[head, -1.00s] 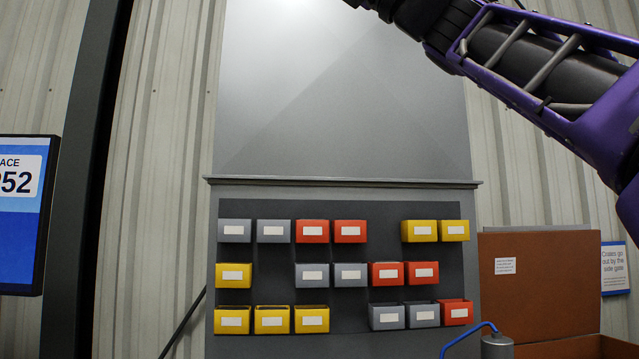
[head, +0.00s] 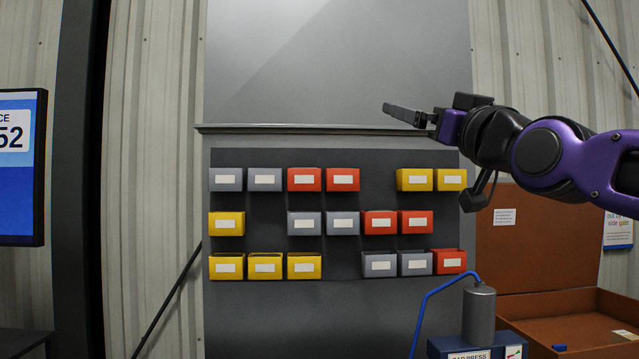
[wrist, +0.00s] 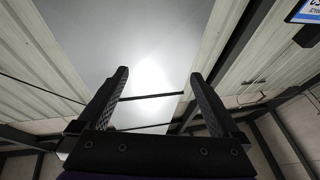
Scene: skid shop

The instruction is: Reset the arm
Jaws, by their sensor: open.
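My arm comes in from the right edge of the head view. It ends in my gripper (head: 408,116), whose dark fingers point left in front of the grey panel, above the rows of bins. In the wrist view my gripper (wrist: 158,98) shows two black fingers standing well apart. Nothing is between them. Behind them are the bright upper panel (wrist: 130,30) and the roof beams.
Small grey, red and yellow bins (head: 304,180) hang in rows on a dark board. A grey cylinder (head: 479,313) with a blue hose stands at lower right, before an open brown crate (head: 530,304). A blue screen (head: 18,170) is at left.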

